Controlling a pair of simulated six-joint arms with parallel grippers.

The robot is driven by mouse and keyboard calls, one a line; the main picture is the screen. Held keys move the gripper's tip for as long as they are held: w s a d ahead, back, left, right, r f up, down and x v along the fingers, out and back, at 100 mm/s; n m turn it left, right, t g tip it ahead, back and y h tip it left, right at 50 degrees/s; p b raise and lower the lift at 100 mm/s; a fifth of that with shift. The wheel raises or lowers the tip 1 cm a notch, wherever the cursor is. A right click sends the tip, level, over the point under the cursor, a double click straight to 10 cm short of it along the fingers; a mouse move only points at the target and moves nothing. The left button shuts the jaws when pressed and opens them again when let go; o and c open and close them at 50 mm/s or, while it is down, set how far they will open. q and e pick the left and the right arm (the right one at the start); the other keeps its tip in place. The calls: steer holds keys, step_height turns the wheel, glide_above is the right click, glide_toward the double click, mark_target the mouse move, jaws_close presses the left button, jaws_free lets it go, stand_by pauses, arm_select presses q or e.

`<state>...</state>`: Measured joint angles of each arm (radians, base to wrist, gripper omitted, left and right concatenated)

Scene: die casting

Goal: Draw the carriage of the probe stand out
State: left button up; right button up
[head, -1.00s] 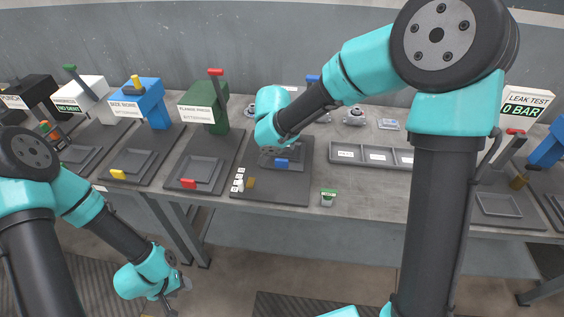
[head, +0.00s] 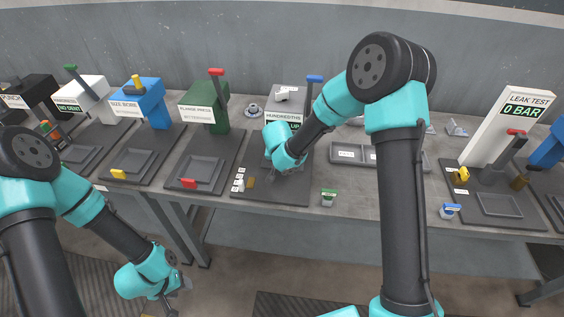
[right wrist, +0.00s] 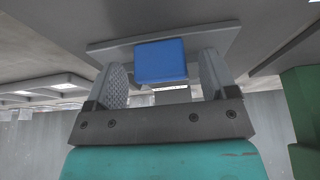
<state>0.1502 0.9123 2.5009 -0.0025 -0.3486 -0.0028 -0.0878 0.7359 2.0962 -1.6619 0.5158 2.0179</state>
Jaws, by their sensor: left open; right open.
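The probe stand (head: 285,97) is a grey box marked "HUNDREDTHS" with a blue-topped lever, at the back middle of the bench in the head view. My right wrist covers most of its carriage in that view. In the right wrist view the carriage (right wrist: 215,45) is a grey plate with a blue handle (right wrist: 160,61). My right gripper (right wrist: 163,75) is open, one finger on each side of the blue handle, with small gaps visible. My left gripper (head: 178,287) is open and empty, low in front of the bench at the left.
The green flange press (head: 204,105) with its red handle stands to the left. A grey divided tray (head: 347,153) and a small green-topped item (head: 328,197) lie to the right. The leak test stand (head: 505,125) is farther right.

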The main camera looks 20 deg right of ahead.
steer(key=shift+w+f, duration=0.25)
steer(key=shift+f, duration=0.3)
